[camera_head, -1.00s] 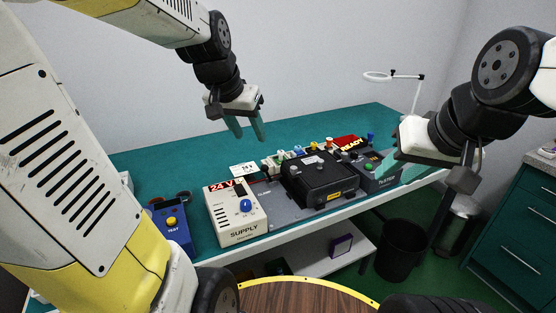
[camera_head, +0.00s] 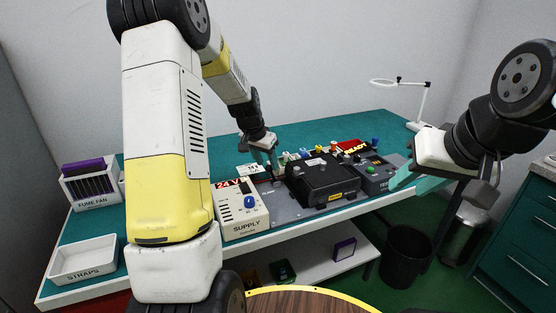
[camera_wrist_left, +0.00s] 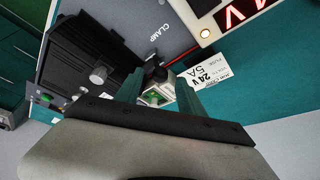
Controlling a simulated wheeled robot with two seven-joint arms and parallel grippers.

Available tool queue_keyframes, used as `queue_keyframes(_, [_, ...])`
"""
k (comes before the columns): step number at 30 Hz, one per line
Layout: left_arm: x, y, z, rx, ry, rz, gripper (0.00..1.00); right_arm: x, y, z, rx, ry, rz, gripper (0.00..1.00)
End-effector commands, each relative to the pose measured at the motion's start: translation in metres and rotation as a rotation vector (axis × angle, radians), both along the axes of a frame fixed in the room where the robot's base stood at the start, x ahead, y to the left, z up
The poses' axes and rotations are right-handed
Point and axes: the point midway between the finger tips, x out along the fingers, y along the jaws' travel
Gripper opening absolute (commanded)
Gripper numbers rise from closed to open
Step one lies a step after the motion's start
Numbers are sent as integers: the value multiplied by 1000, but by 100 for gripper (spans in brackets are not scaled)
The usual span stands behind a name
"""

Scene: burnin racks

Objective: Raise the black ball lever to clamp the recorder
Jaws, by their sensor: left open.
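The recorder (camera_head: 322,181) is a black box lying on a grey plate (camera_head: 284,207) on the bench. My left gripper (camera_head: 268,160) is at the plate's back left, beside the recorder, fingers pointing down. In the left wrist view, a black ball (camera_wrist_left: 155,75), apparently the lever's, sits near the CLAMP label (camera_wrist_left: 146,38). It shows in the gap between the open, empty teal fingers (camera_wrist_left: 160,95); I cannot tell whether they touch it. The recorder (camera_wrist_left: 92,55) lies beside it there. My right gripper (camera_head: 408,178) hangs near the bench's right end; its opening is unclear.
The supply box (camera_head: 240,212) stands left of the plate. A grey unit (camera_head: 378,178) with a green button is right of the recorder. Several coloured connectors and a 24 V label card (camera_head: 250,169) stand behind. A straps tray (camera_head: 84,260) and fume fan box (camera_head: 90,185) are far left.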

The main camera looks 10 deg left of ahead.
Motion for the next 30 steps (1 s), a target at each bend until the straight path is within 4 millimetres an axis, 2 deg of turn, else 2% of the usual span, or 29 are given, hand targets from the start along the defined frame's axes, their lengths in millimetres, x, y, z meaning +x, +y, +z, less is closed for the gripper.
queue_keyframes(6, [7, -3, -18, 0, 1, 0, 46, 0, 0, 0, 0, 0, 0, 36])
queue_keyframes(14, [8, -3, -19, 0, -1, 0, 46, 0, 0, 0, 0, 0, 0, 36])
queue_keyframes(17, [8, -3, -19, 0, -1, 0, 30, 0, 0, 0, 0, 0, 0, 36])
queue_keyframes(21, [7, -3, -19, 0, 0, 0, 3, 0, 0, 0, 0, 0, 0, 36])
queue_keyframes(22, [7, -3, -19, 0, 0, 0, 0, 0, 0, 0, 0, 0, 0, 36])
queue_keyframes(30, [7, -3, -19, 0, 0, 0, 0, 0, 0, 0, 0, 0, 0, 36])
